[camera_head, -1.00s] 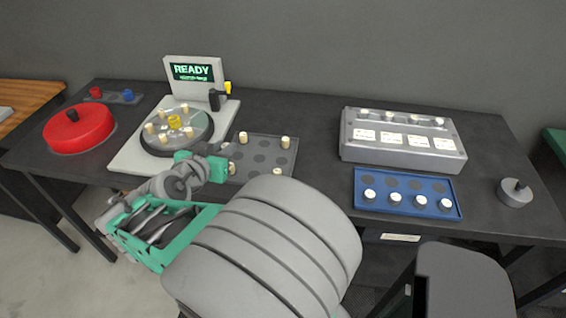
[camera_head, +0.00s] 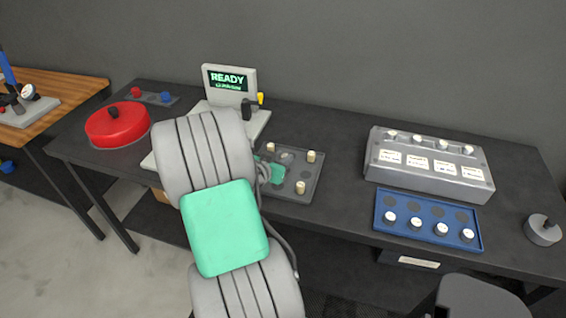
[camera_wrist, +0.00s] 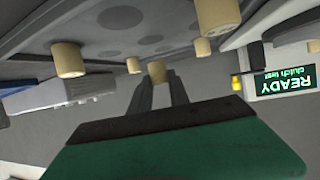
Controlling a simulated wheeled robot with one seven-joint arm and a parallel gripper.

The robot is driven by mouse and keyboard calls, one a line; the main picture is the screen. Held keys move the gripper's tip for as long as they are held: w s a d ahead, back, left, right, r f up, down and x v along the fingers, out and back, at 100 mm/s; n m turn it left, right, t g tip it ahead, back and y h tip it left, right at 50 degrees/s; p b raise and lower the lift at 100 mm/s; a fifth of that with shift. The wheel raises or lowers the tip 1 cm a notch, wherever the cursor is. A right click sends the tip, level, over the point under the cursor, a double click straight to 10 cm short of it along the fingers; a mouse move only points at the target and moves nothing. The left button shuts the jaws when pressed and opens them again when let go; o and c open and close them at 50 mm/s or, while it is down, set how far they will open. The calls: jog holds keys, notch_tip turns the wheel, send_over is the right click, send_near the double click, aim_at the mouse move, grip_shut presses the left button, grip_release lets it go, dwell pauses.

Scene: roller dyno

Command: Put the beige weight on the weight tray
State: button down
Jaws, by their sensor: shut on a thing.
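My gripper (camera_wrist: 158,88) is in the wrist view, which is upside down, with its two dark fingers shut on a small beige weight (camera_wrist: 157,71). The grey tray with dark round spots (camera_wrist: 110,25) fills the top of that view, and several other beige weights stand around the held one. I cannot tell whether the held weight touches the tray. In the head view, the grey tray (camera_head: 312,172) stands mid-table, with beige weights (camera_head: 311,156) showing on its right side and rear. My arm hides its left part, and the held weight is not clearly seen there.
The READY display (camera_head: 228,79) stands behind my arm, and its round plate is hidden. A red disc with a black knob (camera_head: 117,126) is at left. A grey box (camera_head: 430,164), a blue tray with several white-topped pieces (camera_head: 428,220) and a grey knobbed weight (camera_head: 543,230) are at right.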

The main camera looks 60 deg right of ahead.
notch_tip(320, 180, down, 3)
jog(key=shift+r, duration=0.1)
jog(key=shift+a, duration=0.1)
jog(key=shift+f, duration=0.2)
jog(key=c, duration=1.2)
grip_release()
jog(key=shift+c, duration=0.2)
